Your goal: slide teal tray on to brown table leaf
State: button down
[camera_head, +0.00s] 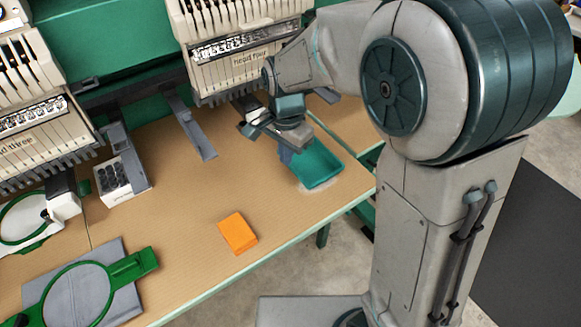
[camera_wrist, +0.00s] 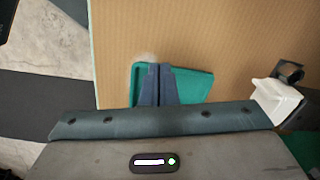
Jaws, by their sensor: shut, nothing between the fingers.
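The teal tray (camera_head: 318,168) lies on the brown tabletop (camera_head: 180,190) near its front right edge in the head view. My gripper (camera_head: 285,154) points down at the tray's left part, its fingers shut with nothing between them. In the wrist view the shut fingers (camera_wrist: 156,72) overlap the teal tray (camera_wrist: 196,84), which shows on both sides of them. I cannot tell whether the fingers touch the tray's floor or wall. My wrist hides part of the tray. Which part of the brown top is the leaf is not clear.
An orange block (camera_head: 238,232) lies left of the tray, nearer the front edge. A green hoop (camera_head: 75,295) lies on grey cloth at lower left. Embroidery heads (camera_head: 240,45) overhang the back, with a grey bar (camera_head: 192,130) below. Bare tabletop lies between the bar and the block.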

aim_at(292, 181)
jog(key=shift+m, duration=0.3)
jog(key=f, duration=0.3)
jog(key=a+f, duration=0.1)
jog(key=f, duration=0.6)
jog(key=shift+w+a+f, duration=0.15)
jog(key=shift+f, duration=0.05)
jog(key=shift+w+d+f, duration=0.25)
jog(key=shift+w+d, duration=0.75)
jog(key=shift+w, duration=0.1)
jog(key=shift+w+d+p, duration=0.3)
jog(key=shift+w+d, duration=0.05)
jog(key=shift+w, duration=0.05)
